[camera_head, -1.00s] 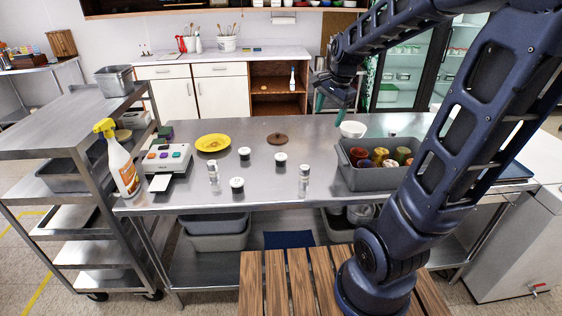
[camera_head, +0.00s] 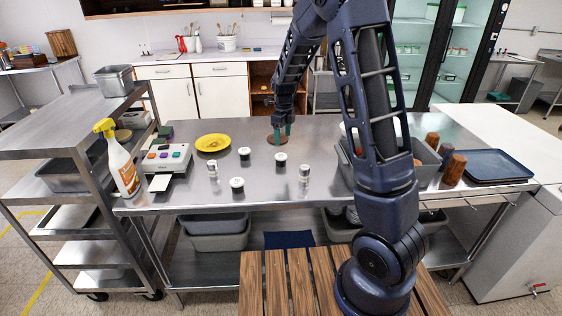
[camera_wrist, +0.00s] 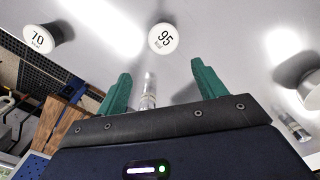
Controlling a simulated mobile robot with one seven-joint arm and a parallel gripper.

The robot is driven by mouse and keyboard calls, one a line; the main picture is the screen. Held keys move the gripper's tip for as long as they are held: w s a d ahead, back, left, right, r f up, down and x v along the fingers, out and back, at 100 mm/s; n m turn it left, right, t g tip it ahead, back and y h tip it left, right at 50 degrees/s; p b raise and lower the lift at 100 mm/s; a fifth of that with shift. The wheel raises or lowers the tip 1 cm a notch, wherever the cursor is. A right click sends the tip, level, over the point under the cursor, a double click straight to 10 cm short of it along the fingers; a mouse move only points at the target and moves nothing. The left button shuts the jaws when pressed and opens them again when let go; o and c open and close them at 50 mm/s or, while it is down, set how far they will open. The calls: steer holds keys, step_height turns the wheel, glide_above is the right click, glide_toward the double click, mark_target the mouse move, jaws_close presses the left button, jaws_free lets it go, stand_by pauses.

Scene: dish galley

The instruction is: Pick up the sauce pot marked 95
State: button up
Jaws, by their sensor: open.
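The sauce pot marked 95 is a small dark pot with a white lid. It shows in the wrist view (camera_wrist: 163,39) at top centre, ahead of the gap between my fingertips. In the head view it appears to be the right-hand one of the dark pots (camera_head: 281,160), standing upright on the steel table. My gripper (camera_head: 284,135) is above the table near it, open and empty. Its green fingers show in the wrist view (camera_wrist: 160,72). Another pot, marked 70 (camera_wrist: 39,39), is at the left of the wrist view.
Another dark pot (camera_head: 245,153) and clear shakers (camera_head: 304,174) stand close by. A yellow plate (camera_head: 213,143), keyed device (camera_head: 166,160) and spray bottle (camera_head: 122,170) are left. A grey tub (camera_head: 424,158) and blue tray (camera_head: 499,165) are right.

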mark_target(281, 156)
steer(key=shift+m, duration=0.4)
steer(key=f, duration=0.6)
steer(key=shift+w+a+f, duration=0.35)
steer(key=shift+f, duration=0.05)
steer(key=shift+w+d+f, duration=0.1)
steer(key=shift+w+f, duration=0.1)
steer(key=shift+f, duration=1.15)
steer(key=shift+w+d+f, duration=0.1)
steer(key=shift+w+f, duration=0.05)
steer(key=shift+f, duration=1.15)
steer(key=c, duration=1)
steer(key=shift+o, duration=0.2)
